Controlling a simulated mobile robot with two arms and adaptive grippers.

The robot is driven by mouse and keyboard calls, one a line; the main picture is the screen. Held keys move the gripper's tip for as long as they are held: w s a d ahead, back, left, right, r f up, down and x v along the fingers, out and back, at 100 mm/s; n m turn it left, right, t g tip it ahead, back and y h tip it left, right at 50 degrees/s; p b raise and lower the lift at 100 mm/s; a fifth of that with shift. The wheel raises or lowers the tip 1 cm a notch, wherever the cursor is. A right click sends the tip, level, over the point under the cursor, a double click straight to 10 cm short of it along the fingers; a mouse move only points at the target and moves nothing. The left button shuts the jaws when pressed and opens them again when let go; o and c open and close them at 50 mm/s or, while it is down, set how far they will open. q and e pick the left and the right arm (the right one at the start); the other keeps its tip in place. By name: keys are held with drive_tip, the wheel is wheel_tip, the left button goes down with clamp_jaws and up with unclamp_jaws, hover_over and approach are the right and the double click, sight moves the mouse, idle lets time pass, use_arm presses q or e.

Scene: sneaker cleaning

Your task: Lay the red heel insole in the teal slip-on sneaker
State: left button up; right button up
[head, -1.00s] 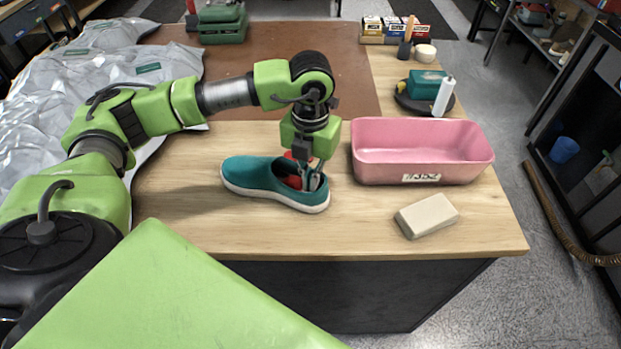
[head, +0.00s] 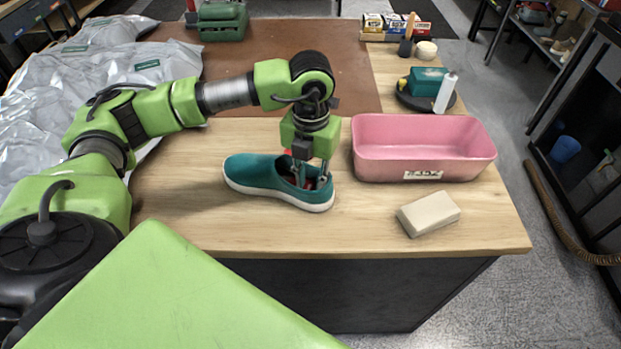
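The teal slip-on sneaker (head: 262,176) with a white sole stands upright on the wooden bench top, its toe to the left and its opening to the right. My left gripper (head: 311,181) points down at the opening, its two fingers spread apart. The red heel insole (head: 309,184) shows in small part inside the heel end, between the fingers. The fingers and the shoe's side hide most of it, so I cannot tell whether it lies flat. A small red patch also shows beside the gripper body. My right gripper is not in view.
A pink tub (head: 425,172) stands close to the right of my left gripper. A beige block (head: 428,214) lies in front of it.

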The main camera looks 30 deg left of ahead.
use_arm(q)
wheel_tip(320, 180, up, 12)
idle(0.5)
